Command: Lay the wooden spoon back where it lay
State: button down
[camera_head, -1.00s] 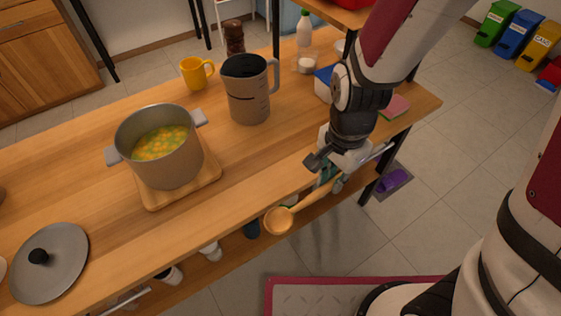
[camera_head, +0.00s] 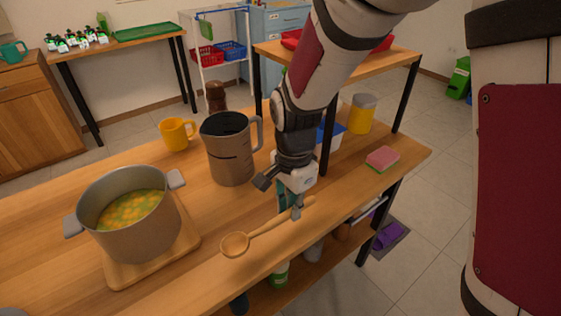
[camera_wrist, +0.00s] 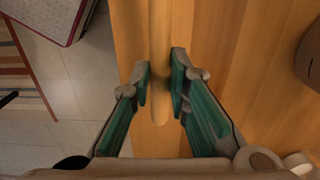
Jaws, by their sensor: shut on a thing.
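The wooden spoon (camera_head: 235,244) is over the front part of the wooden table (camera_head: 190,290). Its bowl points left and its handle runs right to my gripper (camera_head: 288,206). In the wrist view the handle (camera_wrist: 160,103) runs between the two green-padded fingers of my gripper (camera_wrist: 160,82), which is shut on it near the handle's end. I cannot tell whether the spoon touches the tabletop or is just above it.
A pot of soup (camera_head: 138,225) on a wooden board (camera_head: 190,238) stands at left. A jug (camera_head: 229,160), a yellow mug (camera_head: 176,135) and a brown shaker (camera_head: 215,97) stand behind. A shelf post (camera_head: 328,125) and a pink sponge (camera_head: 383,158) are at right.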

jog(key=shift+w+a+f, duration=0.1)
jog(key=shift+w+a, duration=0.2)
jog(key=shift+w, duration=0.35)
jog(key=shift+w+a+f, duration=0.1)
jog(key=shift+w+a, duration=0.2)
jog(key=shift+w, duration=0.3)
jog(key=shift+f+b, duration=0.55)
jog(key=shift+f, duration=1.15)
jog(key=shift+f, duration=0.1)
jog(key=c, duration=1.5)
grip_release()
notch_tip(320, 180, up, 12)
jog(key=p, duration=0.2)
jog(key=shift+r+p, duration=0.2)
jog(key=shift+p, duration=0.1)
